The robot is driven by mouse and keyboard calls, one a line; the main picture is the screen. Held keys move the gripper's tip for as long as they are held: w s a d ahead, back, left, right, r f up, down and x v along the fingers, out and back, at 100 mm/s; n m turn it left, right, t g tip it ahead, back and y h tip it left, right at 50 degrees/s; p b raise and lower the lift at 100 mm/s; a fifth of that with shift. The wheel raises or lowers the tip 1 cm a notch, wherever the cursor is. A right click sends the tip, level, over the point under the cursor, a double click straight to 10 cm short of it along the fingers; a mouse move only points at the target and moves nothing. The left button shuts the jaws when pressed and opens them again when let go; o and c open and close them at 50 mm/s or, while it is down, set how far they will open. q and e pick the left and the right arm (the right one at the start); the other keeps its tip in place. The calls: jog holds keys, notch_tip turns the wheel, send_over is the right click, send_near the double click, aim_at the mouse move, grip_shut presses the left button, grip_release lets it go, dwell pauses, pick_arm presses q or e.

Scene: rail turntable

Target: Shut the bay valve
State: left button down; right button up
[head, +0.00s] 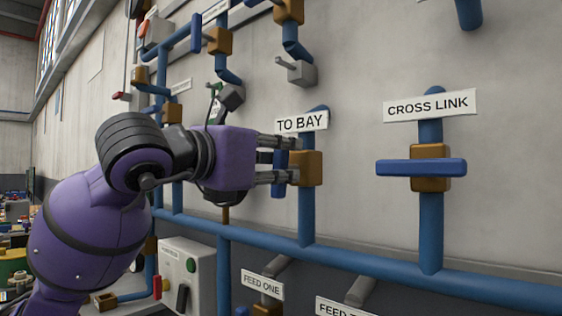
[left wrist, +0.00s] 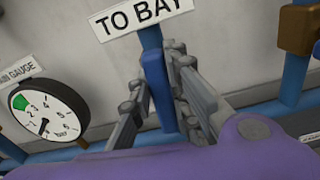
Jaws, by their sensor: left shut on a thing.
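The bay valve is a brass block (head: 306,168) on a vertical blue pipe, under the white TO BAY sign (head: 301,122). Its blue lever (head: 279,160) stands upright, in line with the pipe. My left gripper (head: 284,160) reaches in from the left and is shut on this lever. In the left wrist view, the lever (left wrist: 158,88) stands between the two grey fingers (left wrist: 160,98), below the TO BAY sign (left wrist: 140,17). The fingers hide part of the lever in the head view. My right gripper is not in view.
To the right, the CROSS LINK valve (head: 430,152) has its blue lever (head: 421,167) crosswise to its pipe. A horizontal blue pipe (head: 370,261) runs below. A gauge (left wrist: 46,115) is left of the lever. A control box (head: 185,275) sits lower left.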

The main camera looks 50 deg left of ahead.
pick_arm(q)
jog(key=m, duration=0.2)
jog(key=m+b, duration=0.1)
jog(key=shift+d+f, duration=0.2)
jog(key=shift+d, duration=0.05)
jog(key=m, duration=0.1)
jog(key=m+b, duration=0.1)
jog(key=m, duration=0.3)
jog(key=shift+d+f+b, duration=0.15)
jog(key=shift+d+b, duration=0.1)
jog(key=shift+b, duration=0.05)
jog(key=m, duration=0.1)
jog(key=m+b, duration=0.1)
jog(key=m, duration=0.1)
jog(key=shift+w+d+f+m, duration=0.1)
jog(key=shift+d+f+m, duration=0.1)
jog(key=shift+m, duration=0.1)
jog(key=m, duration=0.1)
jog(key=m+b, duration=0.1)
jog(key=m, duration=0.1)
jog(key=shift+f+m, duration=0.25)
jog(key=shift+m, duration=0.05)
jog(key=shift+m+b, duration=0.4)
jog(key=shift+m, duration=0.5)
jog(key=c, duration=1.6)
grip_release()
jog(key=shift+c, duration=0.2)
